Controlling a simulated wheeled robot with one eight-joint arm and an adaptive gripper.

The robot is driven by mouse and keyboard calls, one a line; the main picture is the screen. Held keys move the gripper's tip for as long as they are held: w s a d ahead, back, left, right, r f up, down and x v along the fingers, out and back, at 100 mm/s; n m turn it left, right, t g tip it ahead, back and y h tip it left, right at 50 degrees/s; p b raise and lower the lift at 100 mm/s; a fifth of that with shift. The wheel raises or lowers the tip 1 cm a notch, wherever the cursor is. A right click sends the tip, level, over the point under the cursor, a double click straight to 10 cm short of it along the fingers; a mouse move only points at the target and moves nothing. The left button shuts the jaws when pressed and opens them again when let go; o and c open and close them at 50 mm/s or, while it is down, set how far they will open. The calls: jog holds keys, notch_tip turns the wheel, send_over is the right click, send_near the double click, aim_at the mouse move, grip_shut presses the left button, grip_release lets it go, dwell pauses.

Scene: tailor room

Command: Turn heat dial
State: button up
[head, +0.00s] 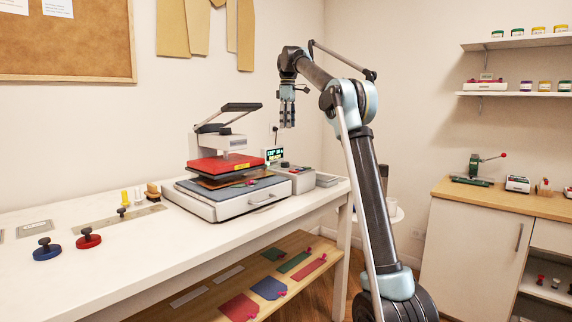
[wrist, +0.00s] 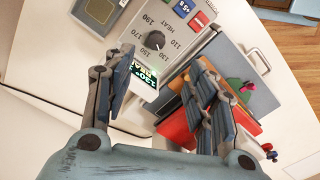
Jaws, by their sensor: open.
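The heat dial (wrist: 155,41) is a dark round knob on a light grey control box (wrist: 170,25) marked HEAT, with numbers from 110 to 190 around it. Its light mark seems to point toward 130. In the head view the control box (head: 294,180) stands at the right of the heat press (head: 222,163), and the dial (head: 285,163) is small on top. My gripper (head: 288,122) hangs above the box, pointing down, apart from it. In the wrist view my gripper (wrist: 162,66) is open and empty, its fingers either side of the view of the dial.
A lit display (wrist: 145,80) with green text stands beside the box, partly hidden by my left finger in the wrist view. The press's red upper platen (head: 225,164) is raised over its base. Blue (head: 47,252) and red (head: 88,240) knobbed discs lie at the table's left.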

jog(key=a, duration=0.1)
send_near(285, 164)
jog(key=f, duration=0.3)
jog(key=w+f, duration=0.1)
jog(key=f, duration=0.4)
jog(key=shift+w+f, duration=0.3)
jog(key=shift+w, duration=0.1)
jog(key=shift+c, duration=0.5)
jog(key=shift+d, duration=0.1)
jog(key=c, duration=1)
